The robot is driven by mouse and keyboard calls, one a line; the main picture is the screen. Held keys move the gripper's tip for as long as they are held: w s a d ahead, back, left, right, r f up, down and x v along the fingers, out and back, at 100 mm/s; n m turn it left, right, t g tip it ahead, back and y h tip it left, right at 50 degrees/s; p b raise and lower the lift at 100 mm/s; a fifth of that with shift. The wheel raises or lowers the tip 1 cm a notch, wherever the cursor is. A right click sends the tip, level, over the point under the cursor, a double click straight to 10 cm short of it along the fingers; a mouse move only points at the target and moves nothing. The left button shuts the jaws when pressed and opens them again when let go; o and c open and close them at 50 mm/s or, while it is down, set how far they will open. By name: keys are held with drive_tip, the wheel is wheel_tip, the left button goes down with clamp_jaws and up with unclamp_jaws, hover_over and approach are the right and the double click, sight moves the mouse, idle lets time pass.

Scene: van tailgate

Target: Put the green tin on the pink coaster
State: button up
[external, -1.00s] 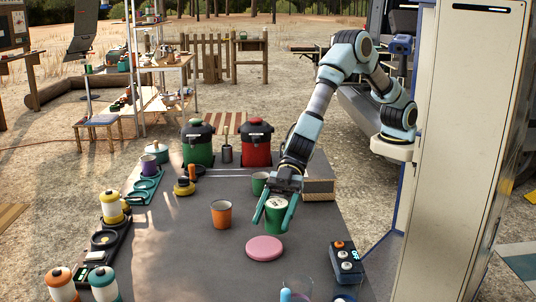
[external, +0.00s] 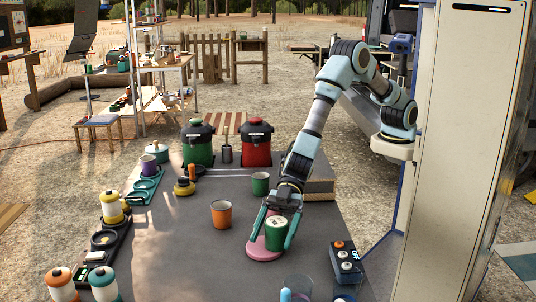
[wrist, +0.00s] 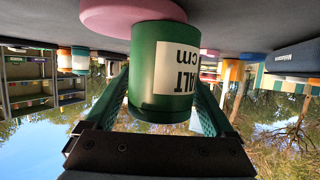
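The green tin (external: 276,234) has a white label and stands upright between the two teal fingers of my gripper (external: 269,243). In the wrist view the tin (wrist: 150,75) fills the space between the fingers, and they appear to be closed on its sides. The pink coaster (external: 262,251) lies flat on the grey table; the tin is at or just over its right part. The coaster also shows in the wrist view (wrist: 105,15), partly hidden behind the tin. I cannot tell whether the tin's base touches the coaster.
An orange cup (external: 221,214) stands left of the gripper, and a green cup (external: 260,184) stands behind it. A control box with buttons (external: 346,262) is to the right. A clear glass (external: 297,288) is at the front. The table left of the coaster is clear.

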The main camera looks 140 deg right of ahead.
sight(279, 218)
drive_tip(key=shift+o, duration=0.7)
drive_tip(key=shift+r, duration=0.1)
drive_tip(key=shift+s+d+r, duration=0.1)
drive_tip(key=shift+r, duration=0.05)
drive_tip(key=shift+b+v, duration=0.7)
drive_tip(key=shift+v, duration=2.9)
drive_tip(key=shift+s+r, duration=0.1)
